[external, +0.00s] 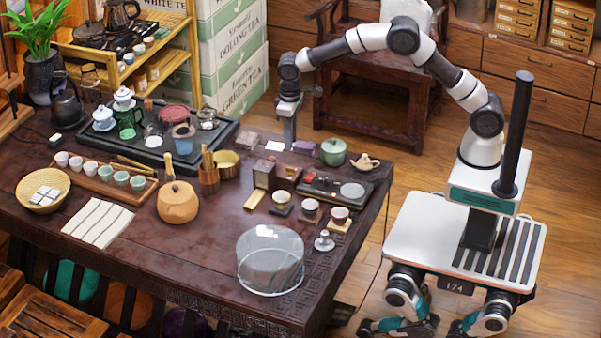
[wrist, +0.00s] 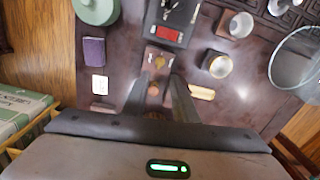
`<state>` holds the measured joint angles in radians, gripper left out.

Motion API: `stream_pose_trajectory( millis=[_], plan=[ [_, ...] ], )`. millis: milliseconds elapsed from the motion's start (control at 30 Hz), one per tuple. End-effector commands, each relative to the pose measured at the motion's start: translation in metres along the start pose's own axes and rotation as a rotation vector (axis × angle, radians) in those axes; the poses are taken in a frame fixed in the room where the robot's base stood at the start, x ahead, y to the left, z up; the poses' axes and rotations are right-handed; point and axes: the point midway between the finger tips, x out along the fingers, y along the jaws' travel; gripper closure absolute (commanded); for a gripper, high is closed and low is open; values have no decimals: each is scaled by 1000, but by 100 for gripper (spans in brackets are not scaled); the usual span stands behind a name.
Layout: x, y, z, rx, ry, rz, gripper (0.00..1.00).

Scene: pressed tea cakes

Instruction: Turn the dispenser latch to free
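A small brown wooden box (external: 264,174), which looks like the dispenser, stands on the dark table right of centre in the external view. In the wrist view a brown box top (wrist: 150,57) with small round brassy spots shows just beyond and between my fingers. I cannot make out for certain which part is the latch or how it is turned. My gripper (external: 290,144) points down above the table, behind the box. In the wrist view my gripper (wrist: 160,78) has its two fingers apart, with nothing seen held between them.
A green lidded pot (external: 333,151) and a purple box (external: 303,147) stand right of my gripper. A dark tray (external: 335,188) lies to the right. Cups (external: 311,208) and a clear dome (external: 271,259) stand nearer the front. Bare table lies left of the dome.

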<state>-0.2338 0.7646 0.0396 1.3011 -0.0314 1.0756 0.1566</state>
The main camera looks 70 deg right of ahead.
Motion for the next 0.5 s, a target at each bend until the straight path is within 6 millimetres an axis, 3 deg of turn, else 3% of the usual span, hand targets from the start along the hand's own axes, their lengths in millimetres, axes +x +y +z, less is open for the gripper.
stream_pose_trajectory(
  millis=[33, 200, 500],
  plan=[
    [-16, 0, -1, 0, 4, -1, 74],
    [-48, 0, -1, 0, 3, -1, 74],
    [-72, 0, 0, 0, 1, -1, 74]
  ],
)
